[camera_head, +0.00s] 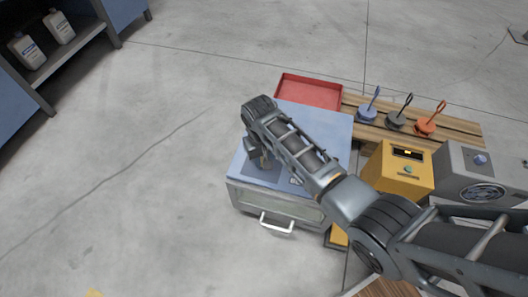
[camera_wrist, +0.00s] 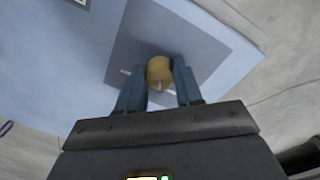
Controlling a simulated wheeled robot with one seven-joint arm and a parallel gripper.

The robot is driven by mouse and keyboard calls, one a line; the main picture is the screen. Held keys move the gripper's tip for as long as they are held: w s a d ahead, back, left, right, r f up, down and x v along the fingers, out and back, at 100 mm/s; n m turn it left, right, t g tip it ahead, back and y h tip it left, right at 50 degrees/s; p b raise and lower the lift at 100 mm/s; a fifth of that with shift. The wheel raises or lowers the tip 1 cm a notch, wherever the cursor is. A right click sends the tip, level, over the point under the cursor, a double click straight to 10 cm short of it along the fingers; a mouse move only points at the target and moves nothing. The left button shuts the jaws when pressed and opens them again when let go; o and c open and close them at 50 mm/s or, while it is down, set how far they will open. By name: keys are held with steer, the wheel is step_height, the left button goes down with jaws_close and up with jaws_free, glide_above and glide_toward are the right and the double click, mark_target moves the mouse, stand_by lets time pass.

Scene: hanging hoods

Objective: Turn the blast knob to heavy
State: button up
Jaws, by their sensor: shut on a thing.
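A round tan knob (camera_wrist: 160,70) sits on a dark grey-blue plate (camera_wrist: 140,38) on the light blue top of a cabinet. I take it to be the blast knob. A pale pointer mark shows on its lower edge in the wrist view. A small white label lies left of it, too small to read. My gripper (camera_wrist: 160,88) is shut on the knob, one finger on each side. In the head view my gripper (camera_head: 261,160) reaches down onto the cabinet top (camera_head: 318,122), and my arm hides the knob there.
The cabinet has a glazed front with a handle (camera_head: 276,223). A red tray (camera_head: 310,92) lies behind it. Blue, black and orange handled items (camera_head: 397,120) stand on wooden slats. A yellow box (camera_head: 391,178) and a grey fan unit (camera_head: 460,181) stand right. Open floor lies left.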

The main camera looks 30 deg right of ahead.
mark_target(262, 158)
steer(key=m+p, duration=0.1)
steer(key=m, duration=0.1)
steer(key=m+p, duration=0.1)
steer(key=shift+w+a+r+m, duration=0.1)
steer(key=shift+r+m, duration=0.1)
steer(key=shift+m, duration=0.2)
steer(key=m+p, duration=0.1)
steer(key=m, duration=0.2)
steer(key=shift+f+m, duration=0.1)
steer(key=shift+m, duration=0.2)
steer(key=m+p, duration=0.1)
steer(key=m, duration=0.3)
steer(key=shift+w+g+p, duration=0.1)
steer(key=shift+g+p, duration=0.2)
steer(key=shift+p, duration=0.05)
steer(key=shift+m+y+p, duration=0.3)
steer(key=shift+m, duration=1.6)
steer(key=o, duration=1)
steer(key=shift+f, duration=0.1)
steer(key=shift+w+r+p, duration=0.15)
steer(key=shift+r+p, duration=0.65)
steer(key=shift+r, duration=1.15)
steer(key=shift+w+r+p, duration=0.1)
steer(key=shift+r+p, duration=0.7)
steer(key=shift+r, duration=1.15)
